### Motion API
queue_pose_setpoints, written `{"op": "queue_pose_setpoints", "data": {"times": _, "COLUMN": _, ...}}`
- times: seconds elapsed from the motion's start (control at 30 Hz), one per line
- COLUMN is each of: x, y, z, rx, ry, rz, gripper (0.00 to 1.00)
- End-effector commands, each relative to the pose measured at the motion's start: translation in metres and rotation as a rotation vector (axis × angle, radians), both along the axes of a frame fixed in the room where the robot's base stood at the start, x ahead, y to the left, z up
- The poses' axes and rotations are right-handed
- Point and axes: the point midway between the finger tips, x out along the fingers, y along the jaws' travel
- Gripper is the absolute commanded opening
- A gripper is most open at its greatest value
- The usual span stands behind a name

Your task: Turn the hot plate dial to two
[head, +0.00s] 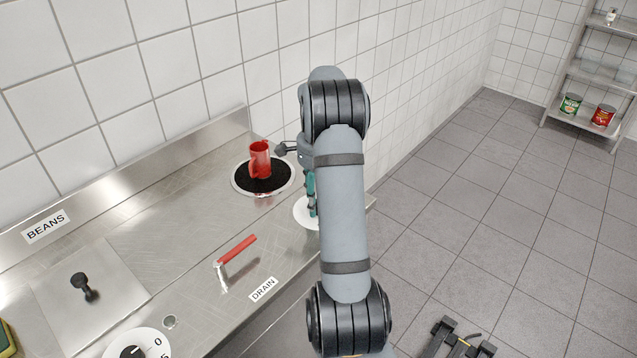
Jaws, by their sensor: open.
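The hot plate (240,181) is a round black plate with a pale rim, set in the steel counter near the wall. A white disc (302,214) lies at the counter's front edge beside it. It looks like a dial, but my arm covers part of it and no numbers can be read. My gripper (311,205) is mostly hidden behind my arm. A teal part of it shows over the white disc, and I cannot tell whether it touches. My gripper is open.
A red mug (260,160) stands on the hot plate, close to a dark part of my arm's end. A red-handled drain lever (238,249), a lidded well (55,290) and another dial (148,335) are nearer. A shelf (590,75) with cans stands far right.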

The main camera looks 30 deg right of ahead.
Motion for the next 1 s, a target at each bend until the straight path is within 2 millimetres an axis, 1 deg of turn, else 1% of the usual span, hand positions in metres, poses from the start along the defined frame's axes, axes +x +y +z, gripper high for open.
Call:
{"op": "queue_pose_setpoints", "data": {"times": 0.3, "x": 0.001, "y": -0.001, "z": 0.067, "rx": -0.002, "ry": -0.004, "rz": 0.001, "gripper": 0.51}}
{"op": "queue_pose_setpoints", "data": {"times": 0.4, "x": 0.001, "y": 0.0, "z": 0.084, "rx": -0.002, "ry": -0.002, "rz": 0.001, "gripper": 0.51}}
{"op": "queue_pose_setpoints", "data": {"times": 0.5, "x": 0.001, "y": 0.0, "z": 0.097, "rx": -0.001, "ry": -0.001, "rz": 0.002, "gripper": 0.51}}
{"op": "queue_pose_setpoints", "data": {"times": 0.67, "x": 0.0, "y": 0.0, "z": 0.107, "rx": 0.001, "ry": 0.0, "rz": 0.0, "gripper": 0.51}}
{"op": "queue_pose_setpoints", "data": {"times": 1.0, "x": 0.0, "y": 0.0, "z": 0.107, "rx": 0.001, "ry": 0.002, "rz": 0.001, "gripper": 0.51}}
